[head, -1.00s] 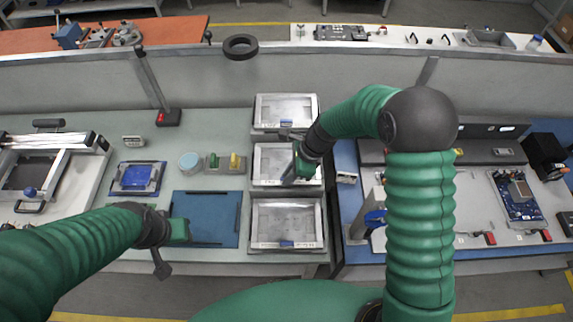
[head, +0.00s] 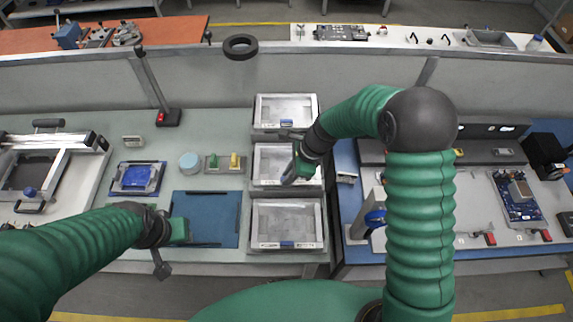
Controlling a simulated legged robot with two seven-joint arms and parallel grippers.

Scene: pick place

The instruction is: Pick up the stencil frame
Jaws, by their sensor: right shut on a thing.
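Three silver stencil frames sit in a column of grey trays in the middle of the head view: a far one (head: 286,108), a middle one (head: 267,163) and a near one (head: 287,222). My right gripper (head: 290,177) reaches down over the middle frame and is shut on it; the gripper and wrist hide its right part and the exact contact. I cannot tell if the frame is lifted off its tray. My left gripper (head: 163,266) hangs by the front edge of the bench, apart from the frames; its finger opening is not clear.
A blue mat (head: 205,212) lies left of the near frame. A blue board (head: 138,178), a round pale tub (head: 189,163) and a small holder with green and yellow items (head: 224,163) stand further left. A printer-like frame (head: 62,165) stands far left. A blue bench with fixtures lies right.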

